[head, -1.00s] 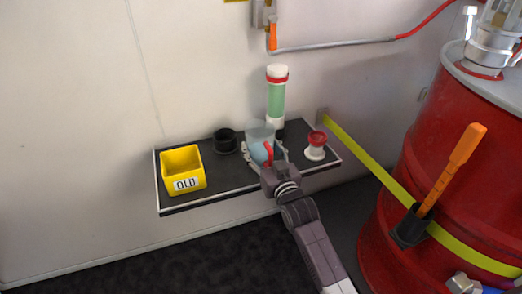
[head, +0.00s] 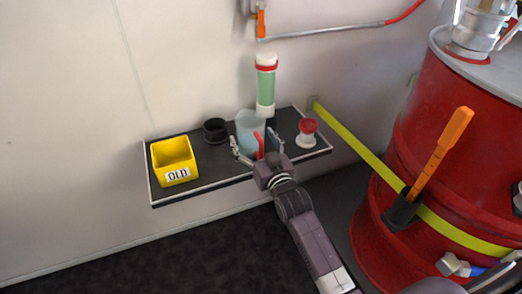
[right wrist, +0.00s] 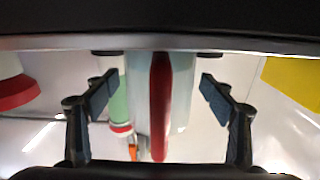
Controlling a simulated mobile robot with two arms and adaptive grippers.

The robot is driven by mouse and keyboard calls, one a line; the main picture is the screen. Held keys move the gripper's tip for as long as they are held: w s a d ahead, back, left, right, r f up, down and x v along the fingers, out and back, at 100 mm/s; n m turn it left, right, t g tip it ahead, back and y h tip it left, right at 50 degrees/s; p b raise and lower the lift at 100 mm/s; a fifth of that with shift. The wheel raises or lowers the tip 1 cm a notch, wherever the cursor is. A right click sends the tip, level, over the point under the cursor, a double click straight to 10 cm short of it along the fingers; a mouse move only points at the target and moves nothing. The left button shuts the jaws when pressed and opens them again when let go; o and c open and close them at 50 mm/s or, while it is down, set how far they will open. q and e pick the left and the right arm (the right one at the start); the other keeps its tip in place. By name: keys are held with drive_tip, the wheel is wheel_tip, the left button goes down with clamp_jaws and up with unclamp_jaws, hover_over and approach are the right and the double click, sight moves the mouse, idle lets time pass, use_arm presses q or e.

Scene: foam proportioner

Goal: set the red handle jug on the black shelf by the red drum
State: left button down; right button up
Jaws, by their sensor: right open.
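The jug (head: 248,128) is pale blue and translucent with a red handle (head: 259,145). It stands upright on the black shelf (head: 220,174), which is fixed to the wall beside the red drum (head: 455,120). My right gripper (head: 257,145) is open in front of the jug, with its fingers spread to either side of the red handle. In the right wrist view the handle (right wrist: 160,105) runs down the middle between the open fingers, with gaps on both sides. The jug's base is partly hidden by the gripper. My left gripper is not in view.
On the shelf are a yellow bin marked OLD (head: 174,161), a black cup (head: 215,131), a green cylinder with a red band (head: 266,85) and a red-topped white spool (head: 307,133). A yellow strap (head: 360,152) runs from the wall to the drum. An orange-handled tool (head: 440,150) sits in a holder there.

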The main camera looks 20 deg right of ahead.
sight(262, 153)
drive_tip(key=s+p, duration=0.1)
drive_tip(key=s, duration=0.4)
drive_tip(key=shift+d+r, duration=0.1)
drive_tip(key=s+p, duration=0.1)
drive_tip(key=s, duration=0.5)
drive_tip(key=shift+d, duration=0.1)
drive_tip(key=s+a+f+n+g, duration=0.1)
drive_tip(key=s+f+g, duration=0.7)
drive_tip(key=s+f, duration=0.45)
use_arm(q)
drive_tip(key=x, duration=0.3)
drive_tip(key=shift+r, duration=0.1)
use_arm(e)
drive_tip(key=s+f+g, duration=0.3)
drive_tip(key=s, duration=0.4)
drive_tip(key=s+f+n+g, duration=0.1)
drive_tip(key=s+f+g, duration=0.2)
drive_tip(key=s, duration=0.5)
drive_tip(key=shift+a+f+g, duration=0.15)
drive_tip(key=shift+f+g, duration=0.15)
drive_tip(key=shift+f, duration=0.15)
